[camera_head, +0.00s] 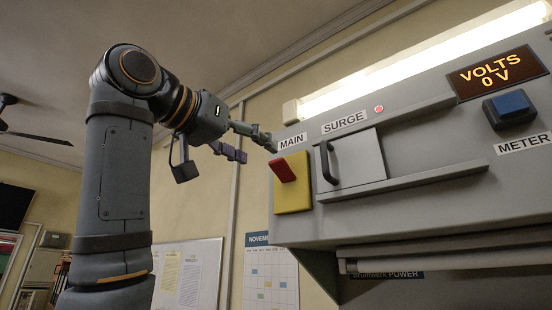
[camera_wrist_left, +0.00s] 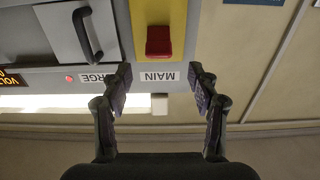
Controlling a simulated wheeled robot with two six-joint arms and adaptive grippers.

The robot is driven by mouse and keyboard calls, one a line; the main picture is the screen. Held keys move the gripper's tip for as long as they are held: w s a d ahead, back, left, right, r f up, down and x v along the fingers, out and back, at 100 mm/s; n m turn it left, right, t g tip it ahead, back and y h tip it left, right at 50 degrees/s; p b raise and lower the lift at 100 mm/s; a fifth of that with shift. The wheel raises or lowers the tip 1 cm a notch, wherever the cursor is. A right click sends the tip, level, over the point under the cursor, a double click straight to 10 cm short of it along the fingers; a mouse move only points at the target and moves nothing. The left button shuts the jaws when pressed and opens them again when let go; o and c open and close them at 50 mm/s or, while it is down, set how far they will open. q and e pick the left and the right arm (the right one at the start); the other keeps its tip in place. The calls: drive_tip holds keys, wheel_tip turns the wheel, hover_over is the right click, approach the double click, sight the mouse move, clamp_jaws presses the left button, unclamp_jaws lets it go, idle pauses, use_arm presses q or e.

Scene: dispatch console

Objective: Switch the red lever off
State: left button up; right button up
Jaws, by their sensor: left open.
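The red lever (camera_head: 283,170) sticks out from a yellow plate (camera_head: 294,202) under the MAIN label on the grey console. In the left wrist view, which shows the console upside down, the red lever (camera_wrist_left: 159,41) lies ahead of the fingers, just past the MAIN label. My left gripper (camera_head: 256,148) is open and empty, above and to the left of the lever, apart from it. Its two fingers (camera_wrist_left: 160,78) stand either side of the MAIN label in the wrist view. My right gripper is in neither view.
A sliding panel (camera_head: 358,160) with a black handle (camera_head: 326,163) sits right of the yellow plate under the SURGE label. A red light (camera_head: 379,109) is lit. A display (camera_head: 497,74) reads VOLTS 0 V. A blue button (camera_head: 510,104) is at the right. Left of the console is open.

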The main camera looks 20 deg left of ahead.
sight(274, 161)
use_arm(q)
drive_tip(key=p+x, duration=0.2)
drive_tip(key=x, duration=0.5)
drive_tip(key=shift+d+r+p, duration=0.1)
drive_tip(key=shift+p, duration=0.3)
drive_tip(key=shift+w+d, duration=0.1)
drive_tip(key=shift+w, duration=0.25)
drive_tip(key=shift+s, duration=0.15)
